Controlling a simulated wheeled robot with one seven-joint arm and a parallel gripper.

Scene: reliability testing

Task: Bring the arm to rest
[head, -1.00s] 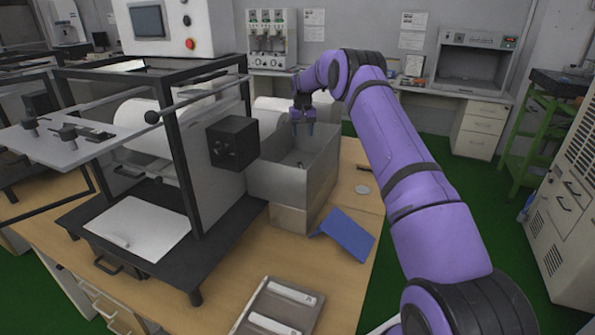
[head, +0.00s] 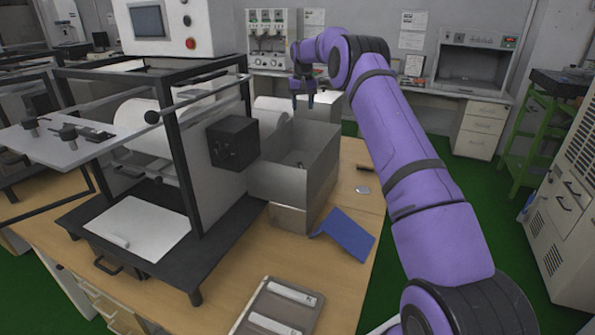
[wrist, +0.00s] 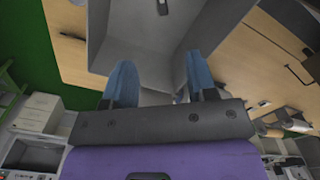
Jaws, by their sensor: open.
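My purple arm (head: 405,140) reaches forward over the right side of the wooden table. My gripper (head: 303,102) is above the far end of the open grey metal bin (head: 275,178). Its two blue fingers point down, apart and empty. In the wrist view my gripper (wrist: 160,85) shows both blue fingers spread, with the bin (wrist: 130,35) beyond them. A small dark object (wrist: 163,7) lies inside the bin.
A machine with a black frame (head: 190,150) and a black box (head: 232,142) stands left of the bin. A blue item (head: 345,235) and a grey tray (head: 278,308) lie on the table (head: 220,300). A small round disc (head: 362,189) lies right of the bin.

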